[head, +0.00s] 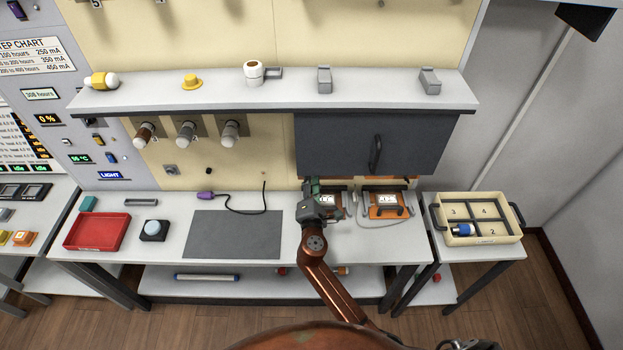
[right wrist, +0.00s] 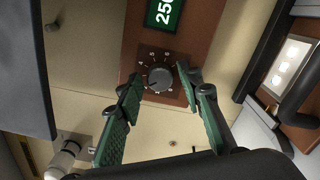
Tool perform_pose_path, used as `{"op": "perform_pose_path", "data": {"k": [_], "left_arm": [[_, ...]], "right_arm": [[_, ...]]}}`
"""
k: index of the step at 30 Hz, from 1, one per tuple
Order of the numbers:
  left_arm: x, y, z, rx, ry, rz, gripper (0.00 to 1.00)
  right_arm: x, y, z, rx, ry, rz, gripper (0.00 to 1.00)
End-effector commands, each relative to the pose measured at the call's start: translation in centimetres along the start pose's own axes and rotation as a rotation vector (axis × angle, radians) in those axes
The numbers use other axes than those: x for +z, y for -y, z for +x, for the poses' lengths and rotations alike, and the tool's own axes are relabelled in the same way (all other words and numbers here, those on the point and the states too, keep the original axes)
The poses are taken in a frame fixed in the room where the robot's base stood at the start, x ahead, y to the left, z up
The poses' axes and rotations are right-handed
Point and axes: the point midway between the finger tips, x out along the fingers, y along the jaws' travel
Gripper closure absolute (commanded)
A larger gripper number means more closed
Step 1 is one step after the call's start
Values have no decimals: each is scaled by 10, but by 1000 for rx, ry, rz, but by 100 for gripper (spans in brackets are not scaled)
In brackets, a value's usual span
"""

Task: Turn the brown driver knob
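The brown driver panel (right wrist: 134,45) shows in the right wrist view, with a round dark grey knob (right wrist: 160,76) ringed by a numbered dial. A green display (right wrist: 165,12) reading 250 sits beside the knob. My right gripper (right wrist: 159,80) is open, with one green finger on each side of the knob; I cannot tell whether either touches it. In the head view my right gripper (head: 314,192) is at the brown unit under the dark cabinet, and it hides the knob there.
The dark cabinet (head: 345,142) hangs just above the right gripper.

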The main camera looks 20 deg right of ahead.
Motion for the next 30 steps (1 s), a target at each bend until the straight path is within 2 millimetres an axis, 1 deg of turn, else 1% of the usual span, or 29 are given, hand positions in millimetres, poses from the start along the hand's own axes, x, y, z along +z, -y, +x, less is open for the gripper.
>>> {"op": "perform_pose_path", "data": {"k": [10,14,17,24,27,30], "left_arm": [[2,3,0,-3,1,0,100],[1,2,0,-2,1,0,100],[1,2,0,-2,0,0,100],[0,1,0,-1,0,0,100],[0,1,0,-1,0,0,100],[0,1,0,-1,0,0,100]], "right_arm": [[0,-1,-1,1,0,0,60],[-1,0,-11,1,-1,-1,60],[0,1,-28,-1,0,0,60],[0,1,-78,-1,-1,1,60],[0,1,-96,-2,0,0,60],[0,1,-109,-1,-1,0,60]]}}
